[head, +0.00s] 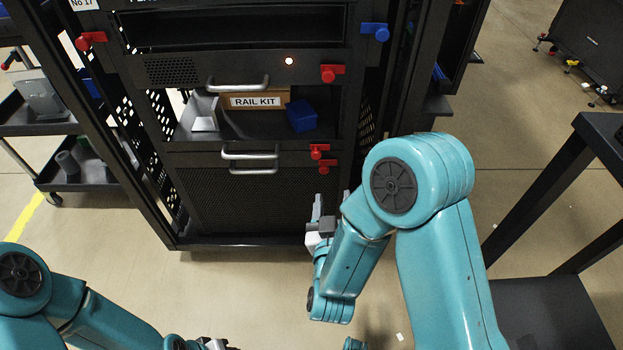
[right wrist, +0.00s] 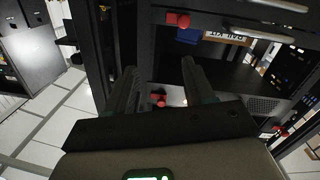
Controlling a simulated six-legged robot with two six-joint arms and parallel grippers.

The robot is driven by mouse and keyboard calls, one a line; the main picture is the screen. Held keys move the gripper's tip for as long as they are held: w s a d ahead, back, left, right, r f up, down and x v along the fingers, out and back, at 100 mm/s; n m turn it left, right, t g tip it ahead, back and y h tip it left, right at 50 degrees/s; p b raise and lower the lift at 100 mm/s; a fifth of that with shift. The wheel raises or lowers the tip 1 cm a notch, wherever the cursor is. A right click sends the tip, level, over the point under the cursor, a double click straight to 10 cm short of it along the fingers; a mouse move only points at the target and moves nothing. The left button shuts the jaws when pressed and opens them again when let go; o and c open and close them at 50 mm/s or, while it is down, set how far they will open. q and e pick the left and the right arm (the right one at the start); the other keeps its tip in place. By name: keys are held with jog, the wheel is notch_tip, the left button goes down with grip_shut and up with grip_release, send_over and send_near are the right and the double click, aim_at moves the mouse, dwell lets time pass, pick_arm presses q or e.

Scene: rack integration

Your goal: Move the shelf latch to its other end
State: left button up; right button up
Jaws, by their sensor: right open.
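The rack's red latches show in the head view: one on the right side above the open shelf (head: 333,73), and two close together below it, an upper latch (head: 319,151) and a lower latch (head: 329,166). I cannot tell which is the shelf latch. My right gripper (head: 325,218) is low in front of the rack's lower right side, apart from the latches. In the right wrist view my right gripper (right wrist: 158,68) is open and empty; a red latch (right wrist: 178,19) lies beyond its fingertips and another red latch (right wrist: 158,98) shows between its fingers. My left gripper (head: 212,344) is barely in view at the bottom edge.
The open shelf holds a RAIL KIT box (head: 255,101) and a blue bin (head: 301,115). Metal handles (head: 238,84) stick out of the rack front. A blue latch (head: 375,31) is at the upper right. A cart (head: 75,180) stands left, a dark table (head: 600,140) right.

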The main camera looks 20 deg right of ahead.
notch_tip(320, 180, down, 3)
jog(key=a+b, duration=0.2)
jog(key=b, duration=0.1)
pick_arm(q)
notch_tip(320, 180, down, 8)
jog(key=b, duration=0.3)
jog(key=shift+w+a+r+t, duration=0.2)
jog(key=shift+w+a+t, duration=0.15)
jog(key=shift+w, duration=0.1)
pick_arm(e)
jog(key=y, duration=0.1)
send_near(316, 157)
jog(key=shift+n+t, duration=0.3)
jog(key=shift+t, duration=0.1)
jog(key=x, duration=0.8)
jog(key=shift+w+d+f, duration=0.1)
jog(key=shift+f, duration=0.25)
